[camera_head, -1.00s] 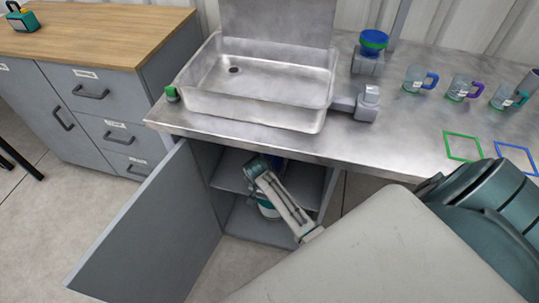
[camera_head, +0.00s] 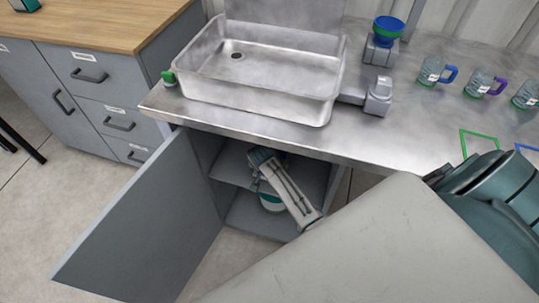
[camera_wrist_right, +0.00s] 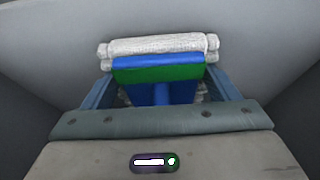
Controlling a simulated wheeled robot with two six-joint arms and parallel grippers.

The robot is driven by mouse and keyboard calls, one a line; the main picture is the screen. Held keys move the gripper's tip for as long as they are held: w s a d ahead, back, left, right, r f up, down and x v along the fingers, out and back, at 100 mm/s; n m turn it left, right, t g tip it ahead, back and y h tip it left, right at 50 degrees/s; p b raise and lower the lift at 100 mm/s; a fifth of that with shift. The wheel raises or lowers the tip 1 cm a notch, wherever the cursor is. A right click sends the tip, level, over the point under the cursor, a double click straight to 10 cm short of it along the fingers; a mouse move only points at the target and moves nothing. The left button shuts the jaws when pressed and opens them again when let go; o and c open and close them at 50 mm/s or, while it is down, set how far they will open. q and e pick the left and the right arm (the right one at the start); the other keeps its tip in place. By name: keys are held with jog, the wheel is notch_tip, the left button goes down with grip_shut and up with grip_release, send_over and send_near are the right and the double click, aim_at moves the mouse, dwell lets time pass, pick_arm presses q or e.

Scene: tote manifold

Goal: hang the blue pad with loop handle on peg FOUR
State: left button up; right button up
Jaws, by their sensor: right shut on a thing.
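In the right wrist view, my right gripper (camera_wrist_right: 160,92) is shut on a blue thing with a green band (camera_wrist_right: 160,73), which I take to be the blue pad with loop handle. Pale speckled rolls (camera_wrist_right: 158,44) lie just beyond the band and appear to be part of it. The loop itself cannot be made out. In the head view, my right arm reaches into the open cabinet under the counter, and its fingers are hidden there. Peg FOUR and any other pegs are not in view. My left gripper is not in view.
The cabinet door (camera_head: 140,225) stands open at the left, close to my arm. The metal counter (camera_head: 240,135) edge lies above it. The sink (camera_head: 270,75), a blue-green bowl (camera_head: 388,29) on a stand and glass mugs (camera_head: 431,71) are on top. A drawer unit (camera_head: 95,85) stands left.

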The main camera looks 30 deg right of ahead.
jog(key=o, duration=0.9)
jog(key=shift+f, duration=0.15)
jog(key=shift+s+a+r, duration=0.1)
jog(key=shift+a+r, duration=0.05)
jog(key=shift+r, duration=0.35)
jog(key=s+a, duration=0.8)
jog(key=a, duration=0.1)
jog(key=s+d+f+n+y, duration=0.1)
jog(key=s+d+f+n, duration=0.1)
jog(key=s, duration=0.4)
jog(key=s+d+f+n, duration=0.2)
jog(key=s+n, duration=0.3)
jog(key=s, duration=0.1)
jog(key=s+d+f+n+y, duration=0.1)
jog(key=s+d+f+n, duration=0.1)
jog(key=s, duration=0.4)
jog(key=shift+s+d+n+y, duration=0.3)
jog(key=shift+s+d+n, duration=0.05)
jog(key=shift+n, duration=0.55)
